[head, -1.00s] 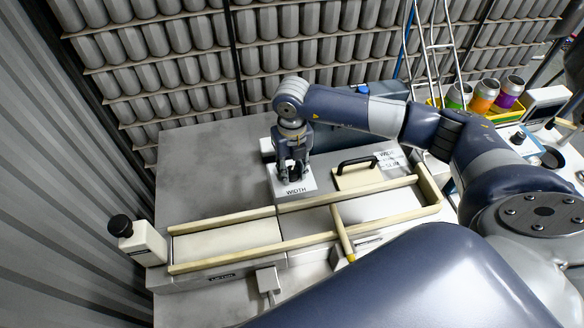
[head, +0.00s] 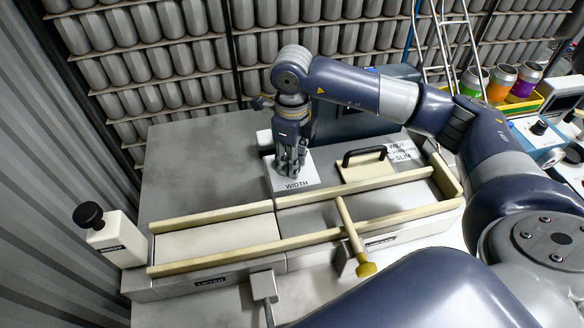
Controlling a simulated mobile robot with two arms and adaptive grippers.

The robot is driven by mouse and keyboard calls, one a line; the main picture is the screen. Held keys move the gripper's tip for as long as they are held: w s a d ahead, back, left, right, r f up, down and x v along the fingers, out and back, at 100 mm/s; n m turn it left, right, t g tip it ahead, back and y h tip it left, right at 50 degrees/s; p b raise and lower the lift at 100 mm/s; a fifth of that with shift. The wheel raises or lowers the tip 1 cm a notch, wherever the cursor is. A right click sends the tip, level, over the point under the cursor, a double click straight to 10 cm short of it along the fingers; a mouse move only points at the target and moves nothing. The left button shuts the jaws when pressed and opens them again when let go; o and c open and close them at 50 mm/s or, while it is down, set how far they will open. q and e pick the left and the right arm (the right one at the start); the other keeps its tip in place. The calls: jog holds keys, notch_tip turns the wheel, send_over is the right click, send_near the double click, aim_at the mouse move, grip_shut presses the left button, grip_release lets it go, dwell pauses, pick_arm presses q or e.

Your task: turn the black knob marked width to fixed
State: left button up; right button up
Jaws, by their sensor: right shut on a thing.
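The white block labelled WIDTH (head: 308,183) stands on the grey bench behind the beige-railed track. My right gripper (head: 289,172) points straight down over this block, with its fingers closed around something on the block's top. The black width knob is hidden by the fingers, so its pointer and setting cannot be read. A sign reading WIDE and SLIM (head: 402,151) stands to the right of the block. My left gripper is not in view.
A beige plate with a black handle (head: 365,155) lies right of the block. A black knob (head: 88,214) tops a white box marked SWEEP at the far left. A yellow-tipped rod (head: 352,235) crosses the track. Coloured cans (head: 497,82) stand at the upper right.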

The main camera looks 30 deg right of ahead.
jog(key=shift+n+b, duration=1.35)
jog(key=shift+n, duration=0.15)
jog(key=shift+r, duration=0.1)
jog(key=shift+w, duration=0.1)
jog(key=o, duration=1.1)
notch_tip(320, 180, up, 12)
